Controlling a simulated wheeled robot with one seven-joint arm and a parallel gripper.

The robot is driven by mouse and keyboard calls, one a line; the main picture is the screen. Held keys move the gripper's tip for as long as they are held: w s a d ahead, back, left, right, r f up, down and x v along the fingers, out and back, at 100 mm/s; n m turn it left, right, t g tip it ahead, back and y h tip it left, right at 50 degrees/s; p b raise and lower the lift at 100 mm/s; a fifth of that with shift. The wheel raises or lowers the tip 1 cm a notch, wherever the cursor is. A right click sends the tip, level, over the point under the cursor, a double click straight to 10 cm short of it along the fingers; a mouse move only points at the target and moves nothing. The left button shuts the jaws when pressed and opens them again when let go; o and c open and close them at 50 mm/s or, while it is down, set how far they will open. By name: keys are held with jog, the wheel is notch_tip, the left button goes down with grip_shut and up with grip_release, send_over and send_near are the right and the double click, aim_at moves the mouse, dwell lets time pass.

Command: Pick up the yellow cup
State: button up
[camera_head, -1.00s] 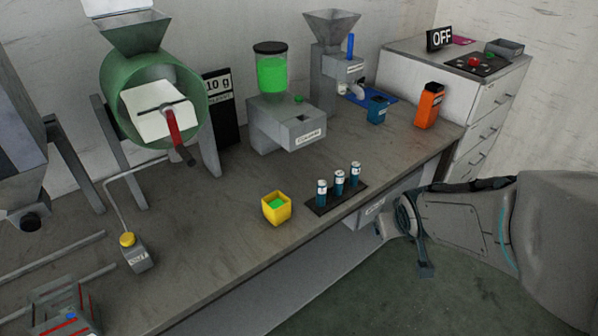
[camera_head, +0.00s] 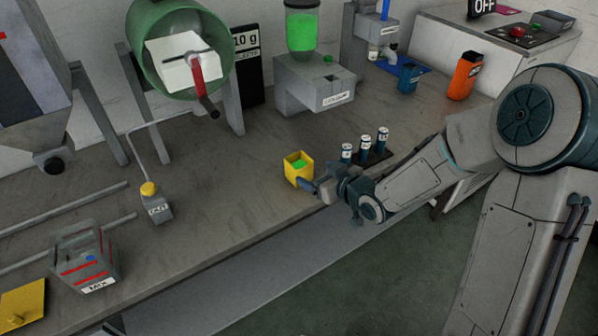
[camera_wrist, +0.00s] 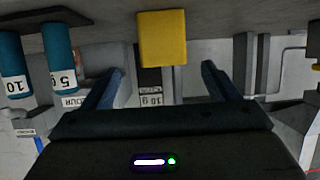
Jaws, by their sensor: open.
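The yellow cup (camera_head: 298,170) is a small square cup with green material inside. It stands on the bench near its front edge in the head view. My gripper (camera_head: 315,188) is at the cup's front right side, low over the bench edge. In the wrist view the yellow cup (camera_wrist: 162,40) shows ahead, between the lines of the two fingers but beyond their tips. The wrist view shows my gripper (camera_wrist: 163,80) open with nothing between the fingers. The head view does not show clearly whether a finger touches the cup.
Several blue labelled vials (camera_head: 365,150) stand in a dark holder just right of the cup, close to my gripper. A grey dispenser (camera_head: 315,85) stands behind. A grey MIX box (camera_head: 85,262) and a yellow-buttoned switch (camera_head: 155,205) are at left. The bench left of the cup is clear.

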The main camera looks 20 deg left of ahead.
aim_at(293, 162)
jog(key=x, duration=0.3)
jog(key=shift+w+a+f, duration=0.15)
jog(key=shift+w+a, duration=0.1)
jog(key=shift+a, duration=0.05)
jog(key=x, duration=0.4)
jog(key=shift+s+a+p, duration=0.15)
jog(key=shift+a+p, duration=0.15)
jog(key=shift+p, duration=0.1)
jog(key=shift+w+a, duration=0.3)
jog(key=c, duration=1.1)
